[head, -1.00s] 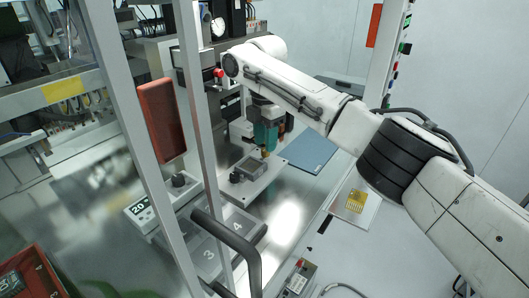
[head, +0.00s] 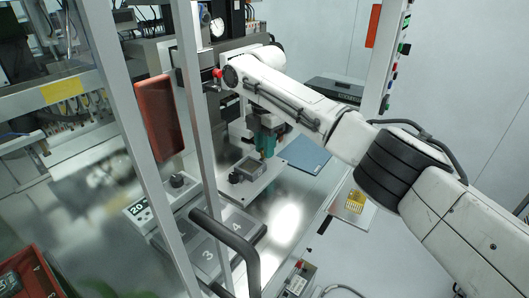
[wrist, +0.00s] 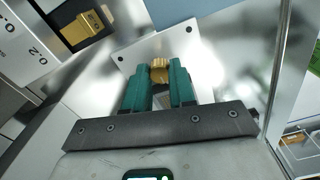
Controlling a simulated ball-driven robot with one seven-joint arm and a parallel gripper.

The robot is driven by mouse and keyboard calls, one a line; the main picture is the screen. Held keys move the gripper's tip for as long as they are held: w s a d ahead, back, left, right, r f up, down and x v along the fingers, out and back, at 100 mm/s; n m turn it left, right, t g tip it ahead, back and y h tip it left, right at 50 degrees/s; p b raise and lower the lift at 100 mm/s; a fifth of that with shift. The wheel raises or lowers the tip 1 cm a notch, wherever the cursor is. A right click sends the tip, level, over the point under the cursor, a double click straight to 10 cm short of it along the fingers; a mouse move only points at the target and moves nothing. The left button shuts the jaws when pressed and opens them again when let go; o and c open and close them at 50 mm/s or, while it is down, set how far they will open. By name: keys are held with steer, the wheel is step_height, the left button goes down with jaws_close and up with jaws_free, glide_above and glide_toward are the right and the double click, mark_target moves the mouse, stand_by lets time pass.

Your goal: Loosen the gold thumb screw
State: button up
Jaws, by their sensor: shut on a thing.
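My gripper (head: 266,143) is at the white plate (head: 262,178) of the fixture, its teal fingers pointing down. In the wrist view my gripper (wrist: 159,76) is shut on the gold thumb screw (wrist: 159,71), a ribbed gold knob showing between the fingertips. The fingers hide its sides. In the head view the screw (head: 263,155) is only a small gold spot at the fingertips.
Frame posts (head: 206,140) and a black handle (head: 228,240) stand in front. A tray with a yellow part (head: 355,203) is at right.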

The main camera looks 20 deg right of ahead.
steer(key=n, duration=0.3)
steer(key=shift+n, duration=1.6)
steer(key=shift+n, duration=1.6)
